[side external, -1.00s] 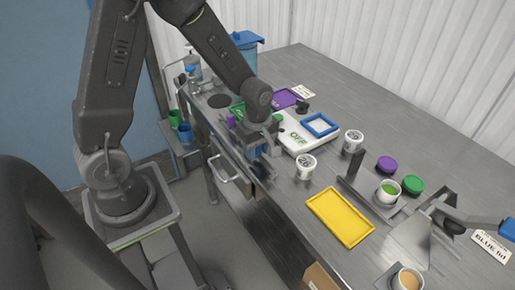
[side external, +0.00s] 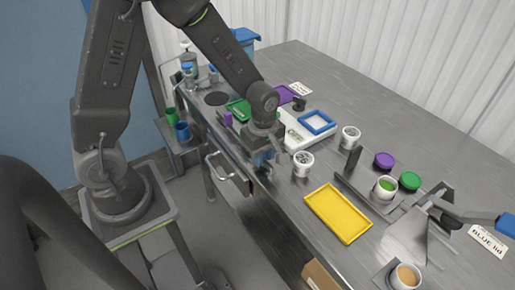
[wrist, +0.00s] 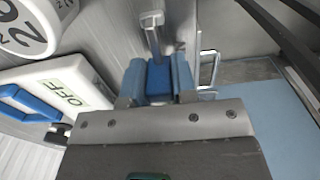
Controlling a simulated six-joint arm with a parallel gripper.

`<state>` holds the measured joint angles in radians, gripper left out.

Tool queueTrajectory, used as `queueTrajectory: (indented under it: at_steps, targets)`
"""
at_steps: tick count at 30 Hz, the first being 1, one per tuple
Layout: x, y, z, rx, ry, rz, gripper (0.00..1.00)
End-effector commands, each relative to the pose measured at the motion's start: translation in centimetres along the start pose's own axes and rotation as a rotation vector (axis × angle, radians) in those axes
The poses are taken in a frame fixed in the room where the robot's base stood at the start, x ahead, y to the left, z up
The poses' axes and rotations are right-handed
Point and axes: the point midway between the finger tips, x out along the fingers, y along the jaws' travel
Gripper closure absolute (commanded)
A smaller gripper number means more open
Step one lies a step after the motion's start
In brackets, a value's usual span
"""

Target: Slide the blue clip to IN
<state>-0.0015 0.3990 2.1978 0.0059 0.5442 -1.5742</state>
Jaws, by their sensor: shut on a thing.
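The blue clip (wrist: 159,76) is between the two finger pads of my gripper (wrist: 157,88) in the wrist view, at the front edge of the steel table. A grey upright post or lever (wrist: 153,35) stands just beyond it. My gripper is shut on the clip. In the side view my gripper (side external: 262,158) is low at the table's front edge, above the drawer side, and the clip cannot be told apart from the blue finger pads. No IN marking is readable in either view.
A white scale (wrist: 62,75) marked OFF, with a blue-rimmed tray (side external: 332,126), is close beside my gripper. A yellow tray (side external: 312,204) lies nearer. A drawer handle (side external: 218,173) juts out below the edge.

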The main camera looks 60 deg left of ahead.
Motion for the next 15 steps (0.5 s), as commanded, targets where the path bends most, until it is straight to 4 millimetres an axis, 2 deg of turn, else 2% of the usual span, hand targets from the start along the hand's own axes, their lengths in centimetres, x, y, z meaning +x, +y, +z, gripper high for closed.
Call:
queueTrajectory:
  at_steps: [7,8,15]
  targets:
    - [-0.06,0.00,0.55,0.000,-0.006,0.000,1.00]
    - [-0.06,0.00,0.56,0.000,-0.006,0.000,0.73]
    - [-0.04,-0.01,0.42,0.000,-0.005,0.000,0.50]
